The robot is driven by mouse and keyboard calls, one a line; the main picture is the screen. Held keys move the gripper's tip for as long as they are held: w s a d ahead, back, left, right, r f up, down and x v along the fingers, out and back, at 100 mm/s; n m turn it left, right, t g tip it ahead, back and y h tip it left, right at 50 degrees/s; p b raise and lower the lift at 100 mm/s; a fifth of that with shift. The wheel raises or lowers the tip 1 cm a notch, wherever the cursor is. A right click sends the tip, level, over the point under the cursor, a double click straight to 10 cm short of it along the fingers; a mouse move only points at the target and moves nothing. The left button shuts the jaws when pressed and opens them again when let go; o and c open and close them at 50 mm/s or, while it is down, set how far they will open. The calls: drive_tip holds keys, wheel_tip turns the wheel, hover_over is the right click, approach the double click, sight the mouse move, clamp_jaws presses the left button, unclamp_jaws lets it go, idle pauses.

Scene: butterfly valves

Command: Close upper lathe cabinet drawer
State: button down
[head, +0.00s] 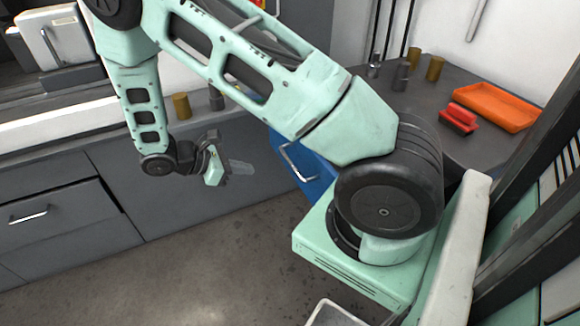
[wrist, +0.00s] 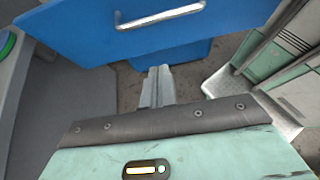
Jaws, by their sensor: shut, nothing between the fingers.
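A blue drawer front (head: 316,180) with a silver handle (head: 298,161) shows behind my arm in the head view, partly hidden by it. In the wrist view the blue front (wrist: 75,30) and its handle (wrist: 160,15) fill the top, with a blue part below and behind it. A grey cabinet at left has a drawer front (head: 60,212) with its own handle and a dark gap at its right edge. I cannot tell which is the upper lathe cabinet drawer. My gripper (head: 240,168) is shut and empty, left of the blue front and apart from it; its fingers (wrist: 157,83) show in the wrist view.
A grey worktop (head: 440,135) at right holds an orange tray (head: 495,105), a red item (head: 458,120) and small metal cylinders. A whitish machine (head: 55,35) stands at upper left. The concrete floor (head: 210,270) is open below my gripper.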

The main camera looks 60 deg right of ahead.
drive_tip(key=d, duration=0.2)
drive_tip(key=p, duration=0.1)
approach(300, 167)
wheel_tip(300, 167, down, 3)
drive_tip(key=shift+h, duration=0.3)
drive_tip(key=s+d, duration=0.1)
drive_tip(key=s+d+p, duration=0.1)
drive_tip(key=d, duration=0.1)
drive_tip(key=shift+s+d+f, duration=0.15)
drive_tip(key=shift+f, duration=0.05)
drive_tip(key=shift+s+d, duration=0.25)
drive_tip(key=shift+d, duration=0.25)
